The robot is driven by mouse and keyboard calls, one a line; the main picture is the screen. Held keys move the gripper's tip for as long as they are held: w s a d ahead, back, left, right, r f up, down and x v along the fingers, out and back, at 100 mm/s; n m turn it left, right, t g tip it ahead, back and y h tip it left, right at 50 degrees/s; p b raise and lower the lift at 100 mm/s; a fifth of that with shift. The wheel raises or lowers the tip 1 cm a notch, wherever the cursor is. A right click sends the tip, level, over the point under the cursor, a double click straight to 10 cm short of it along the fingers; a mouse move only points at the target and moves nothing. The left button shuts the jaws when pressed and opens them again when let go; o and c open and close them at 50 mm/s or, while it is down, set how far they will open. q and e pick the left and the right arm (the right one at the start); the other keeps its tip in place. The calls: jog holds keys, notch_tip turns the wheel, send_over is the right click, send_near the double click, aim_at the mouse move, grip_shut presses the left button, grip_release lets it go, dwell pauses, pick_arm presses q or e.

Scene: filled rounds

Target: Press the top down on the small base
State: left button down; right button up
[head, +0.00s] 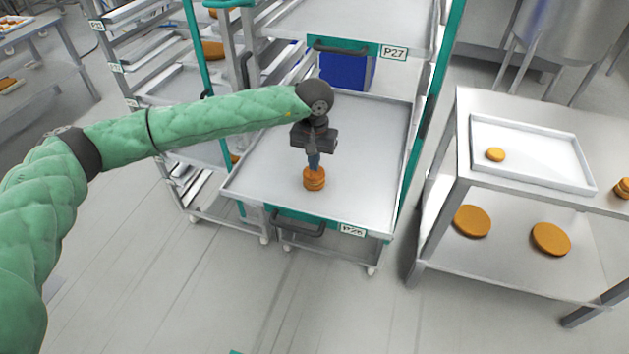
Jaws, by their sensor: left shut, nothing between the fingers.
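A small round orange-brown stack (314,179) stands on the bare metal tray (372,150) marked P26. It looks like a top lying on the small base, with a seam between layers. My left gripper (314,164) points down right over the stack, its fingers closed together with nothing between them. The fingertips are at or just above the top face; whether they touch it I cannot tell. My right gripper is not in view.
At the right, a steel table holds a white tray (530,165) with one small round (495,154). Another stack (623,187) sits at the table's right edge. Large rounds (551,239) lie on the lower shelf. Tray P27 (350,25) is above and behind. Racks stand at the left.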

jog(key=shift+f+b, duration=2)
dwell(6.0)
